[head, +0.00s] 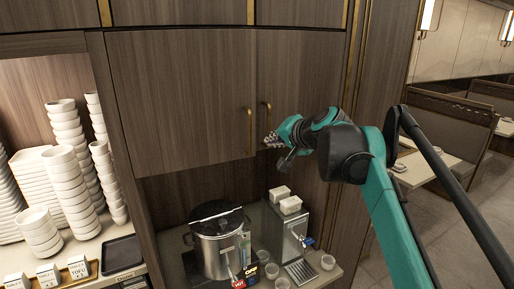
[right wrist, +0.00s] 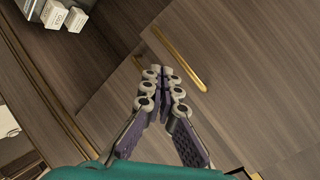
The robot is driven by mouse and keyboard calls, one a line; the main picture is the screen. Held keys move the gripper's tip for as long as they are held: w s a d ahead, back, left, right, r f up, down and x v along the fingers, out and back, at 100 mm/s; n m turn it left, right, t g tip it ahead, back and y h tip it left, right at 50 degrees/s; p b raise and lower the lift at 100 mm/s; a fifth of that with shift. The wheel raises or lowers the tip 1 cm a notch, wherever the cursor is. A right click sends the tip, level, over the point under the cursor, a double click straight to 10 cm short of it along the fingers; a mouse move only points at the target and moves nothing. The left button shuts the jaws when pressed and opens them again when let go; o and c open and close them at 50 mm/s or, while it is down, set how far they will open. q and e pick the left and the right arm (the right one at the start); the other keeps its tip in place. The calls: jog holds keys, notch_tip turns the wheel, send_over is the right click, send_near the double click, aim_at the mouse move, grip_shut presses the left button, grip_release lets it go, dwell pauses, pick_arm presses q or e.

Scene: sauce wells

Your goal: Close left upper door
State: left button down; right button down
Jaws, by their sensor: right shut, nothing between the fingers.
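The left upper door (head: 180,95) is a brown wood-grain panel with a vertical brass handle (head: 249,132) near its right edge. Its lower edge slants in the head view; I cannot tell how far it stands ajar. The right upper door (head: 300,75) is beside it, with its own brass handle (head: 266,110). My right gripper (head: 270,140) is shut and empty, in front of the doors near the lower ends of the handles. In the right wrist view the shut fingertips (right wrist: 164,76) are close to a brass handle (right wrist: 180,58); contact is unclear. My left gripper is out of view.
Below the doors, a counter holds a steel pot (head: 220,245), a dispenser (head: 290,232) with white boxes on top, and small cups. Stacked white bowls (head: 68,185) fill the left shelf. Booths and tables (head: 435,165) stand at the right, beyond some open floor.

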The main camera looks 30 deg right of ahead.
jog(key=s+f+m+t+b, duration=0.1)
jog(key=s+f+m, duration=0.1)
jog(key=m, duration=0.3)
jog(key=m+p, duration=0.2)
send_near(255, 140)
jog(key=x, duration=0.6)
jog(key=shift+w+a+r+t+h, duration=0.1)
jog(key=shift+w+a+t+h, duration=0.2)
jog(key=shift+a, duration=0.3)
jog(key=w, duration=0.4)
jog(key=shift+d+p, duration=0.3)
jog(key=shift+p, duration=0.05)
jog(key=shift+s+r, duration=0.15)
jog(key=shift+s, duration=0.05)
